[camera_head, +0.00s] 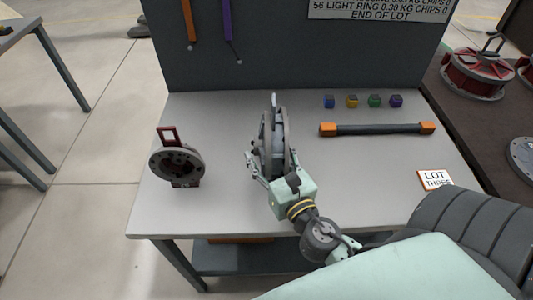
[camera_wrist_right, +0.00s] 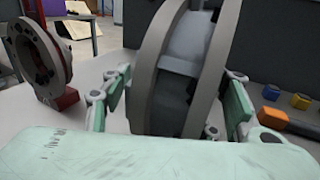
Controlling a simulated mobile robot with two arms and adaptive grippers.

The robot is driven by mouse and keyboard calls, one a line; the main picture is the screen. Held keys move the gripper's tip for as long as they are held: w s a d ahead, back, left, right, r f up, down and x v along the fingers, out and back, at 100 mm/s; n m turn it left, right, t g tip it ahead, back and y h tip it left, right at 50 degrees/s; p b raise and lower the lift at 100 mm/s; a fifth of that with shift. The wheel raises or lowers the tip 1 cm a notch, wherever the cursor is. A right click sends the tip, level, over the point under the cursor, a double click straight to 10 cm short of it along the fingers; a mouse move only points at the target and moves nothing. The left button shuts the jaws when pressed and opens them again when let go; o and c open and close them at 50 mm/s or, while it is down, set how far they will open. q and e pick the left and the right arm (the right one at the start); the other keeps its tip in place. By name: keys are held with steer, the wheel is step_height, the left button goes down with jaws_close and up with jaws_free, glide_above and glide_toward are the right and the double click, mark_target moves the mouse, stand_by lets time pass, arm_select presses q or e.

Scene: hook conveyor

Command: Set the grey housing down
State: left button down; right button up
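The grey housing (camera_head: 279,134), a pair of upright grey discs with a paler core, is on the grey table near its middle, edge-on to me. It fills the middle of the right wrist view (camera_wrist_right: 185,75). My right gripper (camera_head: 271,166) is at its near side, with one finger on each side of it. My left gripper is not in view.
A grey disc with a dark red bracket (camera_head: 178,160) stands at the table's left. Several small coloured cubes (camera_head: 352,101) and an orange-ended dark bar (camera_head: 376,129) lie at the back right. A LOT card (camera_head: 434,180) is at the right edge. A grey panel (camera_head: 285,50) rises behind.

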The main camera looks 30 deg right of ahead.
steer(key=shift+r, duration=0.1)
steer(key=shift+s, duration=0.2)
steer(key=s+b, duration=0.1)
steer(key=s, duration=0.2)
steer(key=s+a+b, duration=0.1)
steer(key=s+b, duration=0.1)
steer(key=s, duration=0.1)
steer(key=s+b, duration=0.1)
steer(key=s, duration=0.3)
steer(key=shift+a+b, duration=0.2)
steer(key=shift+b, duration=0.1)
steer(key=shift+s+a, duration=0.15)
steer(key=shift+s, duration=0.6)
